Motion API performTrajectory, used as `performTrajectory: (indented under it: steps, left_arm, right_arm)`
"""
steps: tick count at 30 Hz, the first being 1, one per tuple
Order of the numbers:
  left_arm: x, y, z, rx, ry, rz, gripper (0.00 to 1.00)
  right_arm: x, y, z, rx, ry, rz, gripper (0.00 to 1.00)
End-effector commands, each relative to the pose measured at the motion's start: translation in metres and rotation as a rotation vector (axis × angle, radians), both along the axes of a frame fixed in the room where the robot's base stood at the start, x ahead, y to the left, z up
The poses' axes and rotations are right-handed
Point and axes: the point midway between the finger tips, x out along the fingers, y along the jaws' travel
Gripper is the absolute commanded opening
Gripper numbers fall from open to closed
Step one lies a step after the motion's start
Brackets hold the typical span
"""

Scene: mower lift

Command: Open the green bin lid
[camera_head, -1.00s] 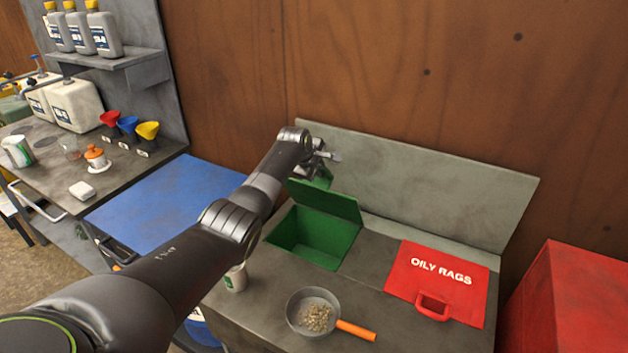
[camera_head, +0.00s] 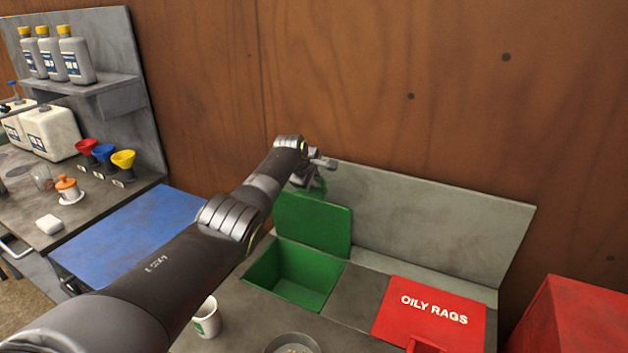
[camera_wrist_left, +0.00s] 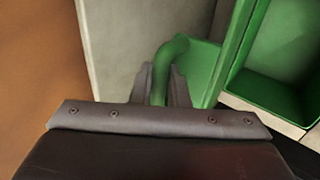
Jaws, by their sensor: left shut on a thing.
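The green bin lid (camera_head: 314,222) stands raised, near upright, at the back edge of the green bin (camera_head: 296,277), whose opening shows its empty-looking inside. My left gripper (camera_head: 312,182) is at the top of the lid, shut on its green handle. In the left wrist view the curved handle (camera_wrist_left: 163,66) lies between the fingers of the left gripper (camera_wrist_left: 160,90). The lid (camera_wrist_left: 236,40) and the open bin (camera_wrist_left: 275,60) show to the right there. My right gripper is not in view.
A red lid marked OILY RAGS (camera_head: 432,308) is shut to the right of the bin. A white cup (camera_head: 207,319) and a pan (camera_head: 292,345) stand in front. A grey backboard (camera_head: 430,215) rises behind. A red box (camera_head: 570,320) is at the far right.

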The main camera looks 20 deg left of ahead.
Motion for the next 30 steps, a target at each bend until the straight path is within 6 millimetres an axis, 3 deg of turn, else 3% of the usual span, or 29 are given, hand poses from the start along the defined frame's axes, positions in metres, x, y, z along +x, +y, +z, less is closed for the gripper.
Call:
performTrajectory:
  steps: [8, 9, 12, 30]
  left_arm:
    - [0.000, 0.000, -0.001, -0.003, 0.002, 0.002, 0.00]
    - [0.000, 0.000, -0.001, -0.003, 0.002, 0.002, 0.18]
    - [0.000, 0.000, -0.001, -0.002, 0.002, 0.001, 0.31]
    - [-0.007, 0.001, 0.010, -0.001, -0.001, -0.001, 0.32]
  right_arm:
    - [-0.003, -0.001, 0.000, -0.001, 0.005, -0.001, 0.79]
    - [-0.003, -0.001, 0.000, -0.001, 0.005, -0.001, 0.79]
    - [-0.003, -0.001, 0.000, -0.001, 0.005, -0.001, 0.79]
    - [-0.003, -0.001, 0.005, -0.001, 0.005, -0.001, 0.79]
